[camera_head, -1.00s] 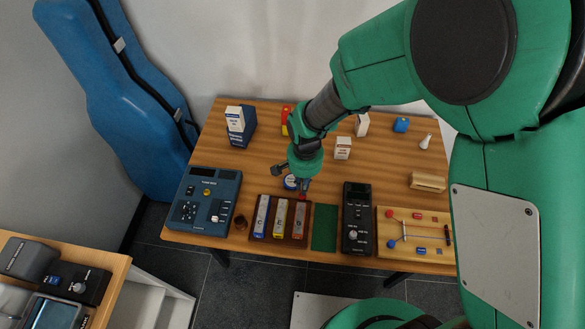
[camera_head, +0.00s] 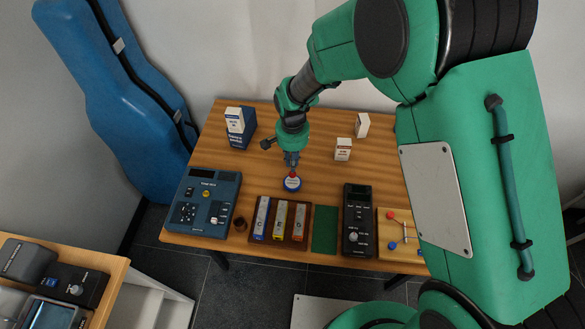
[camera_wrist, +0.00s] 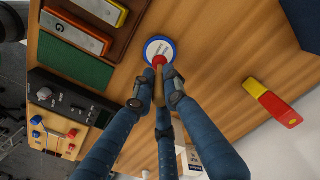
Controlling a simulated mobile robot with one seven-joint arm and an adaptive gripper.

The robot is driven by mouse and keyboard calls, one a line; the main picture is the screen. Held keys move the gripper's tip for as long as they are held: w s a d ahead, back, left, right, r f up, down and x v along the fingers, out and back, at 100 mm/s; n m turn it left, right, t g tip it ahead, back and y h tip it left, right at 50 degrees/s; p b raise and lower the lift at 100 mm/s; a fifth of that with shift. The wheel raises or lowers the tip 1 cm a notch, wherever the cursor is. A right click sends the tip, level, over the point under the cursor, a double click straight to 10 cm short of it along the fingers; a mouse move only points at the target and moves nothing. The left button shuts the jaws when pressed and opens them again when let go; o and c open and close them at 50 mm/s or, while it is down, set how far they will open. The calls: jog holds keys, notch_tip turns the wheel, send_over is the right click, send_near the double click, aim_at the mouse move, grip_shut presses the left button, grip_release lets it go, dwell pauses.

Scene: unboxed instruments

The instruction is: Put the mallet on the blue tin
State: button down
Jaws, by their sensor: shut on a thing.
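The mallet (camera_wrist: 159,74) has a red head and a light wooden handle. My gripper (camera_wrist: 160,99) is shut on its handle, head pointing away from the fingers. In the head view my gripper (camera_head: 292,158) hangs over the middle of the table, with the red mallet head (camera_head: 293,174) just below it. The blue tin (camera_head: 292,185) is round with a white, lettered top and blue rim. In the wrist view the mallet head overlaps the tin's (camera_wrist: 151,44) top near its edge. I cannot tell whether head and tin touch.
A brown tray of chime bars (camera_head: 304,226), a green mat (camera_head: 325,228) and a black device (camera_head: 357,220) lie along the front. A blue device (camera_head: 208,202) stands left. A red and yellow object (camera_wrist: 273,104) lies behind the tin. Small white boxes (camera_head: 343,150) stand further back.

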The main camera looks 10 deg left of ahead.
jog(key=shift+f+b, duration=0.3)
jog(key=shift+f, duration=1.45)
jog(key=shift+f, duration=0.15)
jog(key=c, duration=1.8)
grip_release()
jog(key=shift+o, duration=0.2)
notch_tip(320, 180, up, 12)
jog(key=shift+r+p, duration=0.15)
jog(key=shift+p, duration=0.7)
jog(key=shift+r, duration=0.1)
